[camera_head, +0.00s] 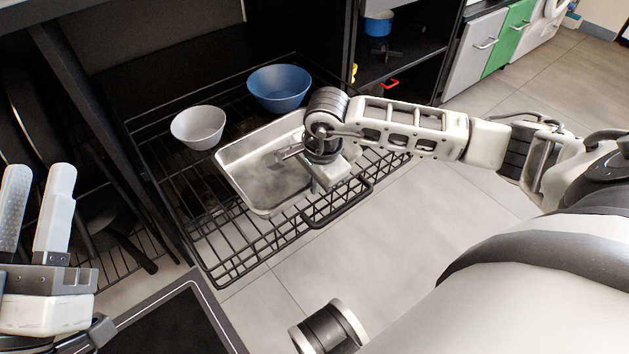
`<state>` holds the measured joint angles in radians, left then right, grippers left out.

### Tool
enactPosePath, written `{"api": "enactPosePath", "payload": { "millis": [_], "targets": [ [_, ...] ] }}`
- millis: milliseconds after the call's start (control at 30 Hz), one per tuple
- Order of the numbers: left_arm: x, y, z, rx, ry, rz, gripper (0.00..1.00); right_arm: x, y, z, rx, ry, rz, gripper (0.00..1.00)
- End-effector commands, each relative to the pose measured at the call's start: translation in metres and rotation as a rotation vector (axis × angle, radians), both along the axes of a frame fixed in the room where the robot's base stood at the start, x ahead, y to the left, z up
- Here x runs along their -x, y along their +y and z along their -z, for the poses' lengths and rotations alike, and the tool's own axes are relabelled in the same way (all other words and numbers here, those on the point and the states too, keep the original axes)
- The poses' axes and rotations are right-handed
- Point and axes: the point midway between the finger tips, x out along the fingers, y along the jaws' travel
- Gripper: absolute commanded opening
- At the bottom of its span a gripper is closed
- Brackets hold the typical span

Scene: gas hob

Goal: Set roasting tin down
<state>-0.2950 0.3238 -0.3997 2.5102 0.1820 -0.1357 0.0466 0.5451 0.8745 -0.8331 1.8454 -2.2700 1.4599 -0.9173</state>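The roasting tin (262,187) is a shallow grey metal rectangular tin. It appears to rest level on the pulled-out black wire rack (228,262), in front of two bowls. My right gripper (313,187) reaches in from the right and is over the right side of the tin, at or near its right rim. My wrist hides part of the tin, and I cannot make out whether the fingers hold the rim. My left gripper (37,195) is at the far left, with its two pale fingers apart and nothing between them, away from the tin.
A white bowl (199,128) and a blue bowl (280,89) stand on the rack behind the tin. The rack has a black front handle (337,205). A dark hob-like surface (175,322) is at the lower left. A blue pot (378,23) sits in an open cabinet behind. Tiled floor lies right.

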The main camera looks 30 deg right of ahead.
Motion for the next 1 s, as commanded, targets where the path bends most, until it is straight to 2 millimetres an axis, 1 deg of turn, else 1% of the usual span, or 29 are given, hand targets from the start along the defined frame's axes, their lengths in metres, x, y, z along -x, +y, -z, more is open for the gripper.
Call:
{"api": "enactPosePath", "payload": {
  "millis": [133, 167, 200, 233, 467, 567, 633, 700, 833, 1000],
  "targets": [
    [0.0, 0.0, -0.003, -0.007, -0.032, -0.003, 0.32, -0.001, 0.0, 0.003, 0.0, -0.003, 0.0, 0.0],
    [0.001, 0.0, -0.004, -0.008, -0.039, -0.004, 0.32, 0.0, 0.0, 0.003, 0.0, 0.0, 0.0, 0.08],
    [0.0, 0.0, -0.005, -0.008, -0.039, -0.004, 0.32, 0.0, 0.0, 0.003, 0.0, 0.0, 0.0, 0.19],
    [0.0, 0.0, -0.005, -0.007, -0.038, -0.003, 0.32, 0.0, 0.0, 0.002, 0.0, 0.0, 0.0, 0.24],
    [0.001, 0.0, -0.005, -0.006, -0.038, -0.003, 0.32, 0.0, 0.0, 0.002, 0.0, 0.0, 0.0, 0.24],
    [0.0, 0.0, -0.007, -0.004, -0.029, 0.001, 0.32, 0.0, 0.0, -0.001, 0.0, 0.0, 0.0, 0.24],
    [-0.001, -0.001, -0.005, 0.003, 0.009, 0.006, 0.32, 0.0, 0.0, -0.008, 0.0, -0.002, 0.0, 0.24],
    [-0.001, 0.0, 0.011, 0.026, 0.12, 0.008, 0.32, 0.002, 0.0, -0.019, 0.001, -0.003, 0.0, 0.24],
    [0.002, -0.002, 0.031, 0.074, 0.31, 0.028, 0.32, 0.006, -0.001, -0.049, 0.002, -0.004, -0.001, 0.24],
    [0.016, -0.007, 0.058, 0.134, 0.549, 0.065, 0.32, 0.012, -0.001, -0.085, 0.0, -0.004, -0.001, 0.24]
  ]
}}
